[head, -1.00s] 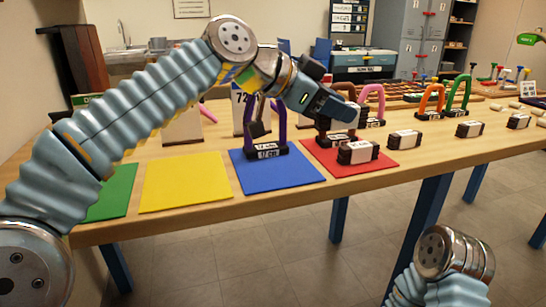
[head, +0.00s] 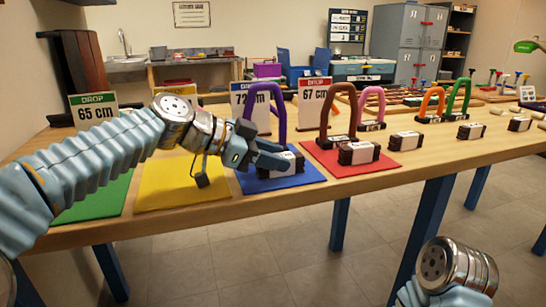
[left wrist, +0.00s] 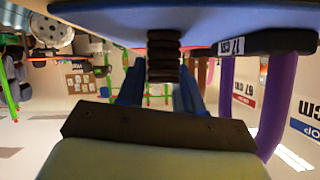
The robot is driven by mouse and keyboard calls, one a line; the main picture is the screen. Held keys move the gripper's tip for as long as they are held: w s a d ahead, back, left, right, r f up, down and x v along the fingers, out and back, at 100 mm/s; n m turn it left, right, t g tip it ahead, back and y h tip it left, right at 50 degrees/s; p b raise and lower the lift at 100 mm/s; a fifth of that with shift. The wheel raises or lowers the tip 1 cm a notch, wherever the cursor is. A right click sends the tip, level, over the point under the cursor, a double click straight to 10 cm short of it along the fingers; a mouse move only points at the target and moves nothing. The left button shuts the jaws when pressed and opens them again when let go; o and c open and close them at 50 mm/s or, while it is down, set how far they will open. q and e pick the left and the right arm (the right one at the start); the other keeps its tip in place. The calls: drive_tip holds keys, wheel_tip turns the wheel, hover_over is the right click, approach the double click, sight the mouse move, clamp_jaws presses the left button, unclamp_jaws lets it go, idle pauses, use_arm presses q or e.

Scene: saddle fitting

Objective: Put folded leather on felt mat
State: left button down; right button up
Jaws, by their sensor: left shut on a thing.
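My left gripper (head: 268,158) is shut on a folded leather bundle (head: 283,165), a dark block with a pale band. The bundle is low over the blue felt mat (head: 303,179), in front of the purple arch (head: 281,110). In the left wrist view, the bundle's dark layers (left wrist: 163,55) show between the fingers, up against the blue mat (left wrist: 110,15); I cannot tell whether it bears on it. The arch's dark base (left wrist: 265,42) is close beside it. My right gripper is not in view.
A red mat (head: 332,167) to the right bears a brown arch (head: 352,108) and another banded bundle (head: 358,153). Yellow (head: 165,187) and green (head: 100,205) mats are at the left. More banded bundles and arches stand farther right. Signs stand behind the mats.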

use_arm(q)
drive_tip(key=c, duration=0.7)
unclamp_jaws()
drive_tip(key=v, duration=1.2)
drive_tip(key=shift+b, duration=0.3)
